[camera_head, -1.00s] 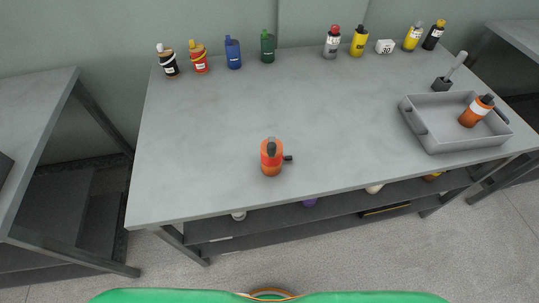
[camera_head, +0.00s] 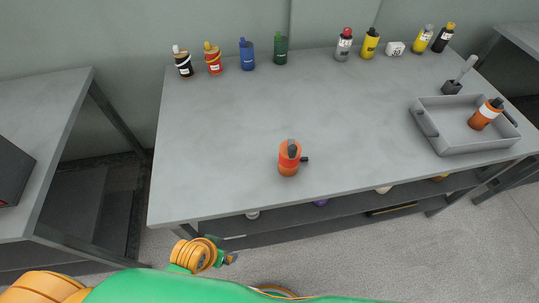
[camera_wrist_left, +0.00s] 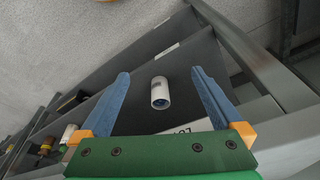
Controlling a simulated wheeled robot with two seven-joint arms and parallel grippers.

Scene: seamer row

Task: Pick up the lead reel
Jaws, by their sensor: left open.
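No object is clearly marked as the lead reel. A small white cylinder with a grey end (camera_wrist_left: 160,96) lies on the dark lower shelf in the left wrist view, between the lines of my fingers. A pale item at the shelf (camera_head: 252,214) in the head view may be the same one. My left gripper (camera_wrist_left: 161,74) is open and empty, its blue fingers spread on either side of the cylinder in the picture; the distance to it is unclear. In the head view my left gripper (camera_head: 230,258) is small, in front of the bench's front edge. My right gripper is out of view.
The grey bench (camera_head: 230,140) carries an orange bottle (camera_head: 289,160), a grey tray (camera_head: 450,148) with another orange bottle, and several bottles along the back. Its edge overhangs the lower shelf (camera_head: 300,229). A white label card (camera_wrist_left: 183,129) is partly hidden by my gripper.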

